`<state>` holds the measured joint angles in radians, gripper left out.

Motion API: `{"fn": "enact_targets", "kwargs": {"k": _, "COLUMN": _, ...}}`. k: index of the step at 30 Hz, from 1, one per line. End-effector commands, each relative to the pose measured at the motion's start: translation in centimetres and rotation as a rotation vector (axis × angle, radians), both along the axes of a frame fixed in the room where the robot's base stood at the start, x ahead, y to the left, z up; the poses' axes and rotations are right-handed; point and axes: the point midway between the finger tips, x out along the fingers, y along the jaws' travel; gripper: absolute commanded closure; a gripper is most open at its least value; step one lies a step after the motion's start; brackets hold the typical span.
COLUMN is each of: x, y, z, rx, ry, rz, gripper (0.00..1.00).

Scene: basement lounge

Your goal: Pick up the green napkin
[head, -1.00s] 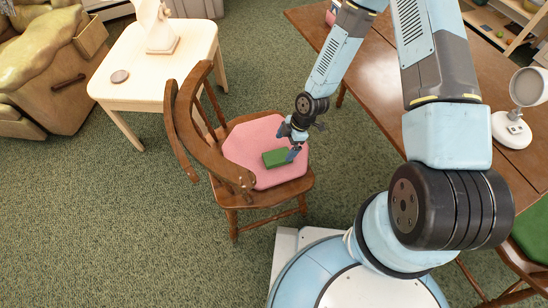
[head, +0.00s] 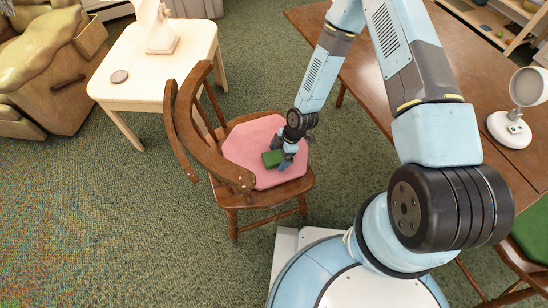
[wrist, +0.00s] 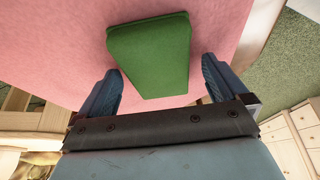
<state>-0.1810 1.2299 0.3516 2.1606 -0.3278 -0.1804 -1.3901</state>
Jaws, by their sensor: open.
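The green napkin (head: 271,158) lies folded on the pink seat cushion (head: 246,148) of a wooden chair. In the wrist view the napkin (wrist: 152,52) is a thick green block on the pink cushion (wrist: 75,45). My gripper (head: 279,162) is over the cushion at the napkin's right part and hides some of it in the head view. In the wrist view my gripper (wrist: 163,80) is open, with one blue finger to each side of the napkin's near end. I see a gap between each finger and the napkin.
The chair's curved wooden back (head: 205,140) rises left of the cushion. A wooden table (head: 365,78) stands to the right, with a white lamp (head: 510,128) on it. A cream side table (head: 190,55) stands at the back left. Green carpet (head: 120,220) is clear at the left front.

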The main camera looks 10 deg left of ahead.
Motion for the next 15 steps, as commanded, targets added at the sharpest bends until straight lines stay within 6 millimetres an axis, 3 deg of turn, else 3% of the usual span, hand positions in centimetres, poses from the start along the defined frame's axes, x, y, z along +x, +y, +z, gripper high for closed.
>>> {"fn": "enact_targets", "kwargs": {"k": 2, "x": 0.0, "y": 0.0, "z": 0.01, "rx": 0.0, "ry": 0.0, "rz": 0.0, "gripper": 0.04}}
{"fn": "enact_targets", "kwargs": {"k": 15, "x": 0.0, "y": 0.01, "z": 0.04, "rx": 0.0, "ry": 0.0, "rz": 0.0, "gripper": 0.46}}
